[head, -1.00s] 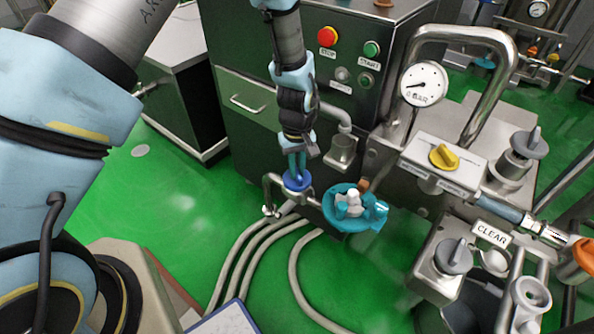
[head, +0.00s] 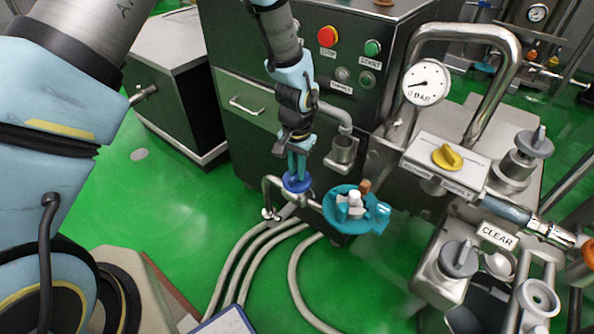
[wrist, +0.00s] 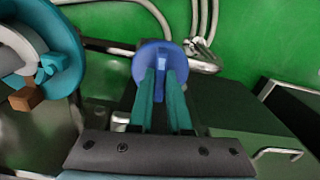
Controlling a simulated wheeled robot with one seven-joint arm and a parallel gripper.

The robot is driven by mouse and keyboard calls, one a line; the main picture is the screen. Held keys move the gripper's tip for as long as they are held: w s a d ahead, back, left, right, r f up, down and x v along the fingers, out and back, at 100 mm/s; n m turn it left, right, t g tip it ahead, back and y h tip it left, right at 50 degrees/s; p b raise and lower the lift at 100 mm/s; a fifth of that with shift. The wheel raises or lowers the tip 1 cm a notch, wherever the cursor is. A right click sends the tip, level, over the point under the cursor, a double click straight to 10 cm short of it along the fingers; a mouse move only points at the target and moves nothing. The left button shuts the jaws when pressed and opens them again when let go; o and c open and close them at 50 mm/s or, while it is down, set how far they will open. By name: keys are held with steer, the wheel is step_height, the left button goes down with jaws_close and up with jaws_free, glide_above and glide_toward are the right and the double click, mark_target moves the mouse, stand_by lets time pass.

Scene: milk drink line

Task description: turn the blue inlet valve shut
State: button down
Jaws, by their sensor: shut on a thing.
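The blue inlet valve (head: 297,184) is a round blue handwheel with a raised bar, on steel pipework low at the front of the machine. It also shows in the wrist view (wrist: 146,57), top centre. My gripper (head: 297,176) points down onto it from above. In the wrist view its two teal fingers (wrist: 162,88) are shut on the raised bar of the blue valve. The fingers hide part of the valve's face. I cannot read the valve's exact angle in the head view.
A teal round fitting (head: 339,215) with white and brown parts sits close right of the valve. A yellow valve (head: 447,156), a gauge (head: 426,83) and grey knobs stand further right. Pale hoses (head: 236,262) run below. The cabinet (head: 240,125) stands behind; green floor is clear to the left.

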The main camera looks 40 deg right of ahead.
steer(key=shift+m, duration=0.5)
stand_by(0.3)
steer(key=c, duration=0.9)
jaws_free()
steer(key=shift+o, duration=0.2)
step_height(320, 180, up, 11)
steer(key=b, duration=0.1)
steer(key=shift+f, duration=0.1)
